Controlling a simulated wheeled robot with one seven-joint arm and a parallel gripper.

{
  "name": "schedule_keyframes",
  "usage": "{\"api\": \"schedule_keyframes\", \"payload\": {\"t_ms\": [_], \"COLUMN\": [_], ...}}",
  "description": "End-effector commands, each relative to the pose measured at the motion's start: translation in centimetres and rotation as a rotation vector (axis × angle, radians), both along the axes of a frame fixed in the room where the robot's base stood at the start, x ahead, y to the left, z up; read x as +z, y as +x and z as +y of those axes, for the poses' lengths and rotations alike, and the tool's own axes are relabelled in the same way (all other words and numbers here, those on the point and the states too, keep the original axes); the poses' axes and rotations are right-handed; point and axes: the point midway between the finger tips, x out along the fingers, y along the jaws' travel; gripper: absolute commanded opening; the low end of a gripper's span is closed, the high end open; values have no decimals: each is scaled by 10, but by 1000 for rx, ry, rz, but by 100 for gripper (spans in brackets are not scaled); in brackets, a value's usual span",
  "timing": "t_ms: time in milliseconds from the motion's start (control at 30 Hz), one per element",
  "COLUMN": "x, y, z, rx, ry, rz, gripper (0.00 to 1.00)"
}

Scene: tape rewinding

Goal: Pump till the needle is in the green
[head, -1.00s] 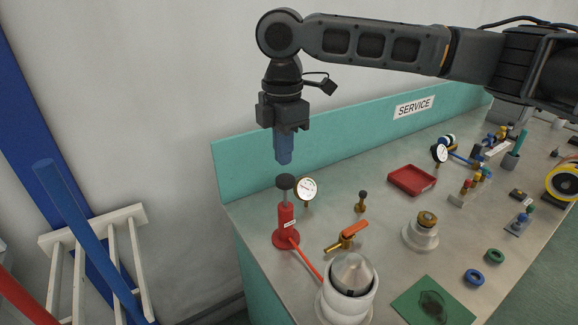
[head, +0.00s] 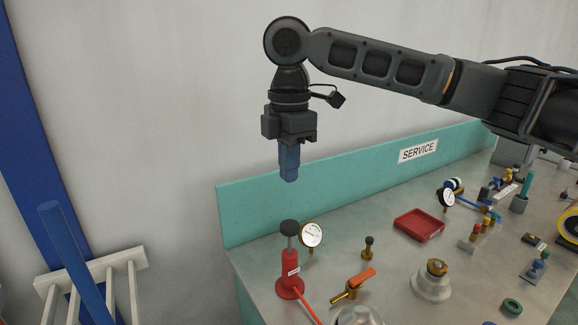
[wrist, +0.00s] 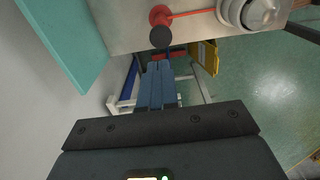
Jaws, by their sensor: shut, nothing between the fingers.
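The red hand pump (head: 291,272) stands upright near the left end of the bench, with a black knob (head: 289,228) on a raised grey rod. A round white gauge (head: 311,235) is just right of the knob; its needle is too small to read. My gripper (head: 289,178) points down with blue fingers shut and empty, a clear gap above the knob. In the wrist view the black knob (wrist: 160,37) shows just beyond the fingertips (wrist: 160,66), with the red base behind it.
A brass valve with an orange lever (head: 359,280) and a small black-topped brass fitting (head: 368,247) stand right of the pump. A red tray (head: 419,225) lies farther back. The teal back panel (head: 330,187) rises behind the pump. A red hose (head: 307,310) leaves its base.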

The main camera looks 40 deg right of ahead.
Motion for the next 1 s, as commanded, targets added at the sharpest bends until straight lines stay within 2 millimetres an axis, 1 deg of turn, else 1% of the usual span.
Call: {"api": "schedule_keyframes", "payload": {"t_ms": [433,567,667,767,1000], "x": [0,0,3,6,17], "y": [0,-1,-4,-7,-17], "z": [0,2,4,6,10], "rx": [-2,-49,-146,-294,-715], "ry": [0,0,0,3,28], "rz": [0,-8,-23,-49,-126], "gripper": [0,0,0,0,0]}}
